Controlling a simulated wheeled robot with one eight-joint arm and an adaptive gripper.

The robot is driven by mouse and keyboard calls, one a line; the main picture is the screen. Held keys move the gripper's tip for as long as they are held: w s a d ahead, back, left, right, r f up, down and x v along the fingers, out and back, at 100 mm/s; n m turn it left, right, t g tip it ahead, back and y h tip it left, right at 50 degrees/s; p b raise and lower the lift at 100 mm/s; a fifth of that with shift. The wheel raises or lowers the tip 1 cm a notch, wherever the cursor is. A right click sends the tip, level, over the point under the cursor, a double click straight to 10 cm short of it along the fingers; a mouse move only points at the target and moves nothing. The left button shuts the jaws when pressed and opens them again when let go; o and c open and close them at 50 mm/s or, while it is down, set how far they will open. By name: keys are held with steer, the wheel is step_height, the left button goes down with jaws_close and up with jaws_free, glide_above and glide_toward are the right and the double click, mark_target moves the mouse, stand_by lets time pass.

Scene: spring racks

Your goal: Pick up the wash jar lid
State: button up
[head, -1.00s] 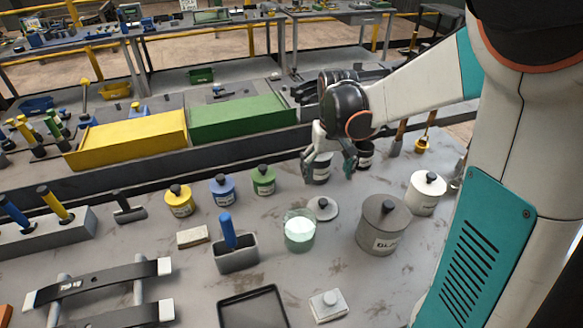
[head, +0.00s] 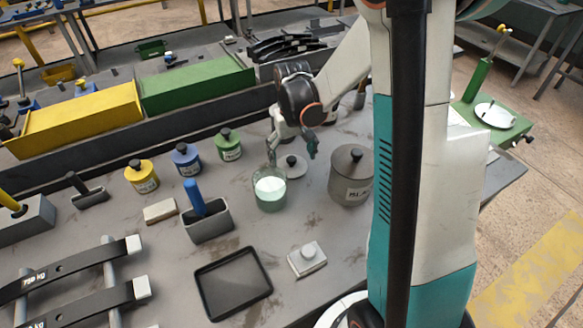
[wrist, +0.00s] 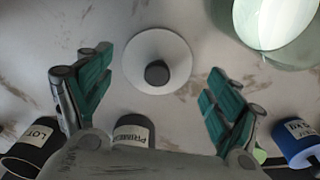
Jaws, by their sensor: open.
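The wash jar lid (head: 286,173), a pale round disc with a dark knob, lies flat on the bench just behind the glass jar (head: 270,192) of pale green liquid. In the wrist view the whole lid (wrist: 136,62) shows, its knob up. My gripper (head: 292,152) is open and empty above the lid, pointing down. In the wrist view its teal-padded fingers (wrist: 160,88) are spread, one left and one right of the lid, not touching it. The jar (wrist: 248,20) fills the upper right corner there.
A large grey canister (head: 350,180) stands right of the lid. Green (head: 228,146), blue (head: 186,160) and yellow (head: 141,177) pots stand to the left. A blue-handled tool in a grey holder (head: 208,224), black tray (head: 233,284) and small block (head: 307,262) lie nearer.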

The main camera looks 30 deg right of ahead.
mark_target(292, 161)
step_height(292, 161, down, 4)
steer(key=shift+d+f+b, duration=0.1)
steer(key=shift+f+b, duration=0.15)
steer(key=shift+b, duration=0.7)
steer(key=shift+r, duration=0.1)
steer(key=c, duration=0.8)
steer(key=shift+s, duration=0.1)
steer(key=shift+c, duration=0.2)
